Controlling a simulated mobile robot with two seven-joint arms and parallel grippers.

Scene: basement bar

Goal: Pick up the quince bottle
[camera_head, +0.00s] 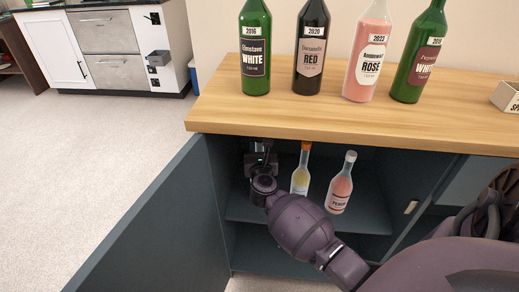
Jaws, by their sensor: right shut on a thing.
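Inside the open cabinet, my right gripper (260,158) is near the left side, its arm reaching in from the lower right. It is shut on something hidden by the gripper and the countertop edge. A yellowish bottle (300,178) with an orange neck stands on the shelf to the right of the gripper, partly behind my arm. A pink bottle (341,189) with a pale cap stands further right. I cannot read a quince label on any bottle. My left gripper is out of view.
The cabinet door (150,225) stands open at the left. The wooden countertop (300,118) overhangs the shelf (370,218). On it stand a green bottle (255,45), a dark red-wine bottle (311,45), a rosé bottle (369,50) and another green bottle (420,50).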

